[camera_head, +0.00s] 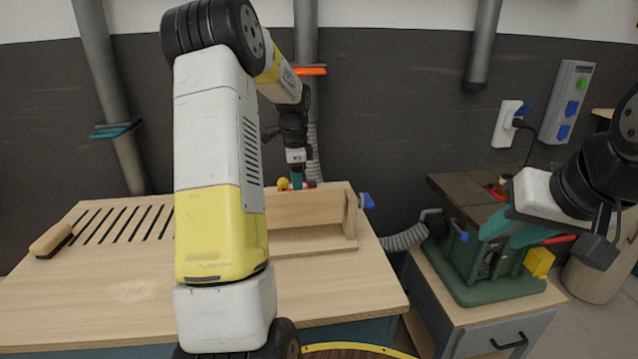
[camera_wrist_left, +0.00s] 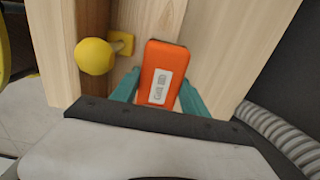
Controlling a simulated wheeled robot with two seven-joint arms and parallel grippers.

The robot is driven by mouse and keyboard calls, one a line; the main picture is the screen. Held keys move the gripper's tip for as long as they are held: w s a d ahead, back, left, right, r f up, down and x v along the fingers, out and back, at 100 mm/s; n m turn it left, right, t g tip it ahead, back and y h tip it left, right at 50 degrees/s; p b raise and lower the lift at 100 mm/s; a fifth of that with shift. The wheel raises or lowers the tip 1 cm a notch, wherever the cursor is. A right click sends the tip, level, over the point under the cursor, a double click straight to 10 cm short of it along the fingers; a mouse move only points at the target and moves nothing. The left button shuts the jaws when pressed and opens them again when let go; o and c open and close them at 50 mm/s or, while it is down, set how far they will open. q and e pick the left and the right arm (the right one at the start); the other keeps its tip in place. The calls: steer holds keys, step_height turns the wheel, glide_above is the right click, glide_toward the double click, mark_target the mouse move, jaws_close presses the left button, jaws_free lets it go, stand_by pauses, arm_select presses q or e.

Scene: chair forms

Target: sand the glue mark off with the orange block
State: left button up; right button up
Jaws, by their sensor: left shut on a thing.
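The orange block (camera_wrist_left: 158,95), with a white label, sits between the teal fingers of my left gripper (camera_wrist_left: 158,98) in the left wrist view. In the head view my left gripper (camera_head: 297,181) is low behind the upright board of a pale wooden form (camera_head: 305,209), which hides most of the block. I cannot tell whether the block touches the wood. A faint pale smudge (camera_head: 133,290) shows on the bench top; I cannot tell if it is the glue mark. My right gripper (camera_head: 510,230) is open and empty in front of a green machine.
The wooden bench (camera_head: 75,305) has slots at its back left and a wood-handled brush (camera_head: 51,241). A yellow knob (camera_wrist_left: 95,57) is close beside the block. A grey hose (camera_head: 404,238) runs right of the bench to the green machine (camera_head: 480,265). The bench's front left is clear.

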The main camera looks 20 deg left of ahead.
arm_select(q)
steer(key=shift+w+d+f, duration=0.1)
steer(key=shift+w+d, duration=0.15)
steer(key=shift+d, duration=0.4)
steer(key=shift+w+d, duration=0.2)
steer(key=shift+d, duration=0.4)
steer(key=shift+s+a+r, duration=0.1)
steer(key=shift+s+a, duration=0.2)
steer(key=shift+a, duration=0.4)
steer(key=shift+s+a+r, duration=0.1)
steer(key=shift+s+a, duration=0.15)
steer(key=shift+a, duration=0.4)
steer(key=shift+w+d+f, duration=0.1)
steer(key=shift+w+d, duration=0.2)
steer(key=shift+d, duration=0.35)
steer(key=shift+w+d+f, duration=0.1)
steer(key=shift+w+d, duration=0.2)
steer(key=shift+d, duration=0.35)
steer(key=shift+r, duration=0.1)
steer(key=shift+r, duration=4.45)
